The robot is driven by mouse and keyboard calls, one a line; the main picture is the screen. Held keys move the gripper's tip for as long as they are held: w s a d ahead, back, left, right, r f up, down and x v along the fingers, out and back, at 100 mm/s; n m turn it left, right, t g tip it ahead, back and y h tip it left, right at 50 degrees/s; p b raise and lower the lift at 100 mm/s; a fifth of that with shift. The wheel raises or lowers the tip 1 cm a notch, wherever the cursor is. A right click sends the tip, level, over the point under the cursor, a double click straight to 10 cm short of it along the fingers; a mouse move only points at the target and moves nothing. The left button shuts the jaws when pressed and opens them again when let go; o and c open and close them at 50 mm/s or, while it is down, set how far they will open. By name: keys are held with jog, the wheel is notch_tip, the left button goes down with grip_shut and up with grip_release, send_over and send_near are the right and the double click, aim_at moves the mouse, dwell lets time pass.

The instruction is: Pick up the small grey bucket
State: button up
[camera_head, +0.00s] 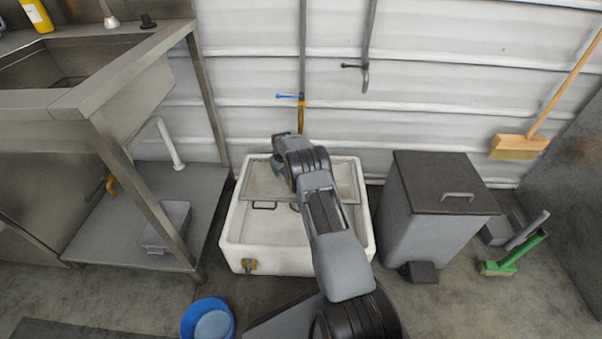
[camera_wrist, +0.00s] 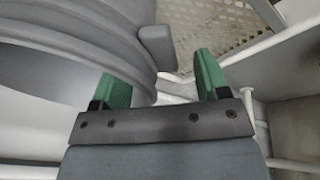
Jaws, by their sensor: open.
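A large grey rounded, ribbed shape fills the upper left of the wrist view; it looks like the small grey bucket (camera_wrist: 75,45), very close, with a grey lug on its right side. My gripper (camera_wrist: 154,64) is open, with its two green fingers apart. The left finger overlaps the grey wall in the picture, and the right finger stands clear to the right of it. I cannot tell whether either finger touches it. In the head view my arm reaches over the white sink, and I cannot make out the bucket or the fingers there.
The white sink (camera_head: 231,235) has a raised rim around my arm's end, with a metal grate (camera_head: 258,180) at its back. A grey lidded bin (camera_head: 430,180) stands right. A blue bucket (camera_head: 190,318) is on the floor at front left. A steel counter (camera_head: 120,80) stands left.

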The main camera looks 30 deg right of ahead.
jog(key=shift+w+f, duration=0.1)
jog(key=shift+f, duration=0.4)
jog(key=shift+c, duration=0.2)
grip_shut()
jog(key=shift+d, duration=0.1)
jog(key=shift+w+r, duration=0.15)
jog(key=shift+r, duration=0.1)
